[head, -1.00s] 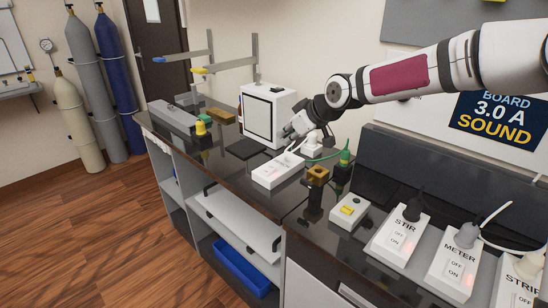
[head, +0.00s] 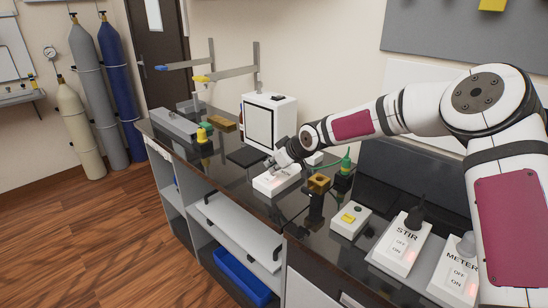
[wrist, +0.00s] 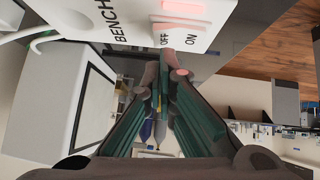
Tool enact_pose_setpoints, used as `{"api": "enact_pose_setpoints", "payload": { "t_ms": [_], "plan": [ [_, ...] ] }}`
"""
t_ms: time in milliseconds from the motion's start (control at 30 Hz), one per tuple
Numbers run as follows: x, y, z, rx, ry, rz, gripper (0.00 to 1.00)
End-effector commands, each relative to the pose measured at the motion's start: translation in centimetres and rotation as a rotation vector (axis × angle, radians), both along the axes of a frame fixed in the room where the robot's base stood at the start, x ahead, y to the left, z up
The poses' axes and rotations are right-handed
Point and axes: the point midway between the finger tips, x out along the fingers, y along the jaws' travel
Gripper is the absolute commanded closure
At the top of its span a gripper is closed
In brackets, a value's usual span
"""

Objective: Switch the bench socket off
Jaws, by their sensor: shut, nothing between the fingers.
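The bench socket (head: 277,184) is a white block lying on the dark bench top, left of centre in the head view. In the wrist view its face (wrist: 120,35) fills the top, with the word BENCH and a rocker switch (wrist: 185,26) marked OFF and ON, glowing reddish. My gripper (head: 273,164) is over the far left end of the socket in the head view and hides part of it. In the wrist view my gripper (wrist: 164,75) has its fingers together and empty, tips close to the rocker. I cannot tell whether they touch.
A white box-shaped device (head: 270,122) stands just behind the socket. A brass-coloured block (head: 319,182) and a white block with a yellow button (head: 350,218) are to the right. The STIR (head: 402,243) and METER (head: 458,272) sockets sit further right. A dark flat pad (head: 246,156) lies left.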

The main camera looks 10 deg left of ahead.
Motion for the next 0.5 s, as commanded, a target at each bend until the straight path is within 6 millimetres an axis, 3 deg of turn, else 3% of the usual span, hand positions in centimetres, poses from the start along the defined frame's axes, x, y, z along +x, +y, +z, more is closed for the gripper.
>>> {"api": "enact_pose_setpoints", "payload": {
  "t_ms": [500],
  "plan": [
    [0.20,-0.13,-0.75,0.000,-0.001,-0.001,1.00]
  ]
}}
